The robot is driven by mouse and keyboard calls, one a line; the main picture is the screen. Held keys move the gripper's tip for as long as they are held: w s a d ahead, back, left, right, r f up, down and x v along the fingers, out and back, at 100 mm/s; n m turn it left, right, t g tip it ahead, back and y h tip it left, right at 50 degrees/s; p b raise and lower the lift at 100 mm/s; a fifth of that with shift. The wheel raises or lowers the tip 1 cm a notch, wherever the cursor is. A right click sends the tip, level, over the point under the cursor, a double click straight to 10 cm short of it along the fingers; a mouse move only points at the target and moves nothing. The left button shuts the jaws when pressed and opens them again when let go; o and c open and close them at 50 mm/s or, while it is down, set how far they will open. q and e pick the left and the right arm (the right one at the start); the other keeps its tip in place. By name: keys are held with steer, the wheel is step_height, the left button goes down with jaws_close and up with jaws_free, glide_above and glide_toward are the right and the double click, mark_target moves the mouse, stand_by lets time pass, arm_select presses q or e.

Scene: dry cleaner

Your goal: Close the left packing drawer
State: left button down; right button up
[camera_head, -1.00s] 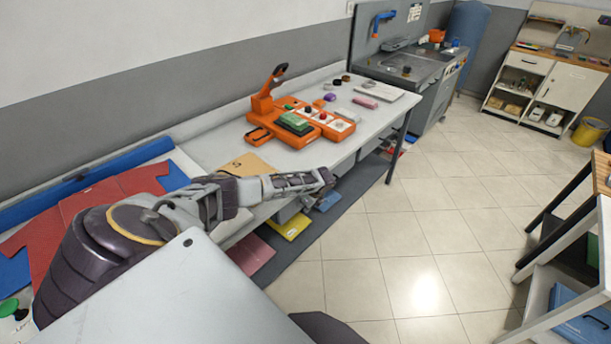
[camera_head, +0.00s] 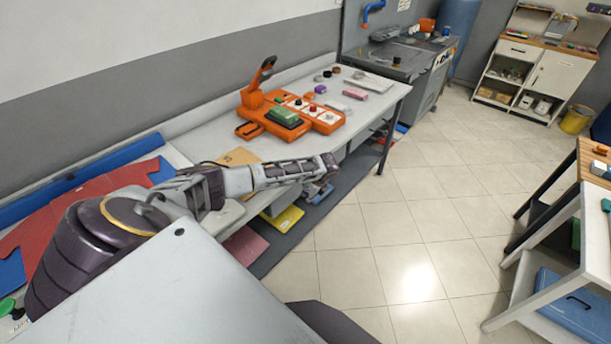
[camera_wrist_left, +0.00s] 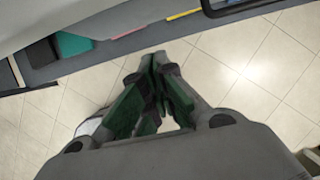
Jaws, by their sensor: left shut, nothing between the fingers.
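My left gripper (camera_head: 330,165) reaches out along the front edge of the white worktable (camera_head: 362,118). In the left wrist view its two fingers (camera_wrist_left: 158,62) are together and empty, above the tiled floor. Under the tabletop, just below my left forearm, a light grey drawer-like box (camera_head: 283,204) shows in part. My arm hides much of the table front, so I cannot tell how far the left packing drawer stands out. My right gripper is out of view.
An orange machine (camera_head: 325,122) stands on the table. The lower shelf (camera_head: 350,180) holds yellow and pink folded items. A white-sided stand (camera_head: 594,240) is at the right. The tiled floor (camera_head: 400,225) between is clear.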

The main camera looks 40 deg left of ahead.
arm_select(q)
steer(key=shift+v, duration=1.5)
steer(key=s+d+f+n+t+h, duration=0.1)
steer(key=s+d+f+n, duration=0.1)
steer(key=f, duration=0.6)
steer(key=s+d+f+n+h, duration=0.1)
steer(key=d+f+n, duration=0.1)
steer(key=f, duration=0.6)
steer(key=s+d+f+n, duration=0.2)
steer(key=s+f, duration=0.4)
steer(key=f, duration=0.2)
steer(key=s+d+f+n, duration=0.2)
steer(key=s+f+n, duration=0.1)
steer(key=s+f, duration=0.35)
steer(key=s+d+f+n, duration=0.2)
steer(key=s+f, duration=0.3)
steer(key=s, duration=0.6)
steer(key=s+d+f+n+h, duration=0.1)
steer(key=s+d+f, duration=0.3)
steer(key=s, duration=0.8)
steer(key=s+d+f+n+h, duration=0.1)
steer(key=s+d+f+n, duration=0.3)
steer(key=s, duration=0.8)
step_height(320, 180, down, 3)
steer(key=shift+s+r+b, duration=0.15)
steer(key=shift+r+b, duration=0.05)
steer(key=shift+b, duration=0.2)
steer(key=shift+s, duration=0.1)
